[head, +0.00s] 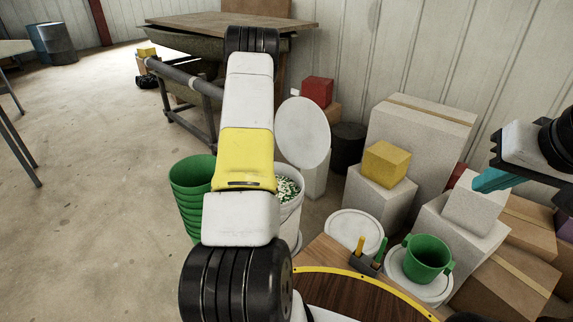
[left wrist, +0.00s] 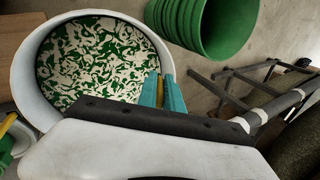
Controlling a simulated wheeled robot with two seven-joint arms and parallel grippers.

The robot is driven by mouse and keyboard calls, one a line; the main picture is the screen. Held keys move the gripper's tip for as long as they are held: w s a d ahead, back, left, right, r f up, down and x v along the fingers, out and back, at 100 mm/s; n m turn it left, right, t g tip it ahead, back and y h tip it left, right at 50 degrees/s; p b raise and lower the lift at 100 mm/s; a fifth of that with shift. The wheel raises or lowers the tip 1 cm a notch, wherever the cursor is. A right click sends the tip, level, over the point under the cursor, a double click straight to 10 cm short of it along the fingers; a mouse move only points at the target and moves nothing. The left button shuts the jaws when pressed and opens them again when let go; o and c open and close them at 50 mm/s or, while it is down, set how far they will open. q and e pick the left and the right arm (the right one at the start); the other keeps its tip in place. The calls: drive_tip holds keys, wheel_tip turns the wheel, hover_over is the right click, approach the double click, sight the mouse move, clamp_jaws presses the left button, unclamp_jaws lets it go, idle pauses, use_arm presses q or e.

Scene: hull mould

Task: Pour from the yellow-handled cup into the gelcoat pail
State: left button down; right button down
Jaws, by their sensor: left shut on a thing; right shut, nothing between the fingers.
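The pail (head: 291,208) is white and stands behind my left arm in the head view. It holds a green-and-white swirled mass. The left wrist view shows the pail's wide mouth (left wrist: 25,85) from above. My left gripper (left wrist: 172,92) is at the pail's rim in that view, its teal fingers shut on a thin yellow piece, apparently the yellow handle (left wrist: 161,88). The cup's body cannot be made out. My arm hides the left gripper in the head view. My right gripper (head: 478,184) is shut and empty at the right, above the boxes.
Stacked green buckets (head: 188,190) stand left of the pail. A green two-handled cup (head: 428,256) rests on a white round lid (head: 402,283). A small holder (head: 364,264) with yellow and green sticks is beside it.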

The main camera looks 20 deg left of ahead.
use_arm(q)
drive_tip(key=shift+a+r+g+h, duration=0.2)
drive_tip(key=shift+r+g+h, duration=0.5)
drive_tip(key=shift+r+h, duration=0.15)
drive_tip(key=shift+d+r+g+h, duration=0.15)
drive_tip(key=shift+r+g+h, duration=0.6)
drive_tip(key=shift+h, duration=0.3)
drive_tip(key=shift+f, duration=0.1)
drive_tip(key=s+d+r+n, duration=0.2)
drive_tip(key=d+r, duration=0.1)
drive_tip(key=d, duration=0.8)
drive_tip(key=s+d+r+n, duration=0.3)
drive_tip(key=d+r, duration=0.1)
drive_tip(key=d, duration=0.8)
drive_tip(key=s+d+r+n, duration=0.2)
drive_tip(key=d+r, duration=0.2)
drive_tip(key=d, duration=0.7)
drive_tip(key=shift+s+d, duration=0.3)
drive_tip(key=shift+d, duration=0.1)
